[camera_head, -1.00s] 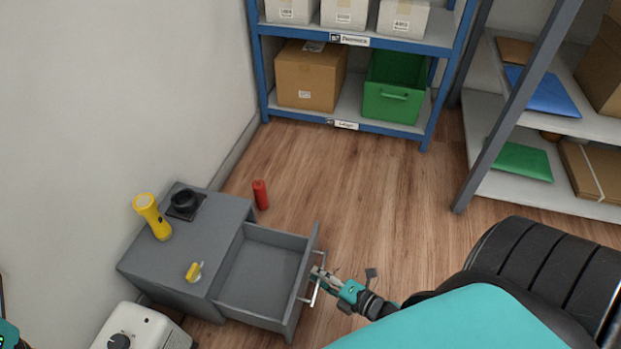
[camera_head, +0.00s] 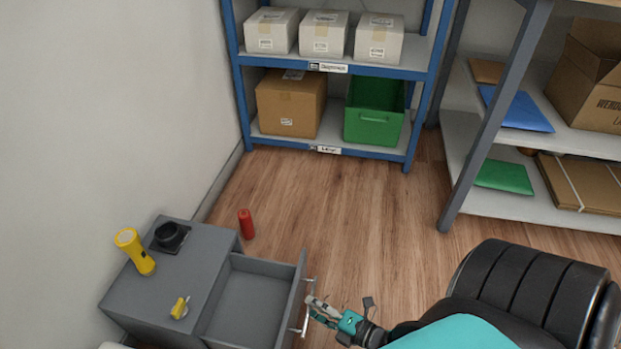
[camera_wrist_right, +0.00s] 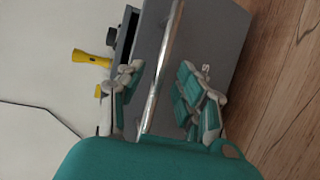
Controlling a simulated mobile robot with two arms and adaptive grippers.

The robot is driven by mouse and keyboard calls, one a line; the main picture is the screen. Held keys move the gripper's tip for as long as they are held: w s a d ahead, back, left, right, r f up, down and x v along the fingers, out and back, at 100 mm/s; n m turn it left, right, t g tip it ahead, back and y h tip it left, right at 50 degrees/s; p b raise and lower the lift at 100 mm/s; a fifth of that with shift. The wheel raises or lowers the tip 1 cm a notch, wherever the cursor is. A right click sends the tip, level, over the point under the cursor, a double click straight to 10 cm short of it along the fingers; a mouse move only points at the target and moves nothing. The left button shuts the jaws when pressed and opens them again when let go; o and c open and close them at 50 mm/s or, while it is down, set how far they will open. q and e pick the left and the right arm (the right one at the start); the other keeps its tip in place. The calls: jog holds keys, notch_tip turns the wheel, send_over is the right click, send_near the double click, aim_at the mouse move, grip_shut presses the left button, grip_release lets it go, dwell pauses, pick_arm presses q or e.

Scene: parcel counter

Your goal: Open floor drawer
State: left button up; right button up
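The grey floor drawer (camera_head: 246,302) is pulled well out of its low grey cabinet (camera_head: 160,281), and its inside looks empty. Its front carries a metal bar handle (camera_head: 306,322), which also shows in the right wrist view (camera_wrist_right: 163,75). My right gripper (camera_head: 318,309) is at the handle. In the right wrist view its fingers (camera_wrist_right: 163,92) are spread on either side of the bar, with gaps, so it looks open around the handle. The drawer's near end is cut off by the head view's lower edge. My left gripper is out of view.
A yellow flashlight (camera_head: 136,252), a dark round item (camera_head: 170,234) and a small yellow-handled item (camera_head: 180,308) sit on the cabinet. A red cylinder (camera_head: 246,223) stands on the floor behind the drawer. A blue shelf (camera_head: 372,151) is farther back, with clear floor before it.

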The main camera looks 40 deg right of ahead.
jog(key=v, duration=1)
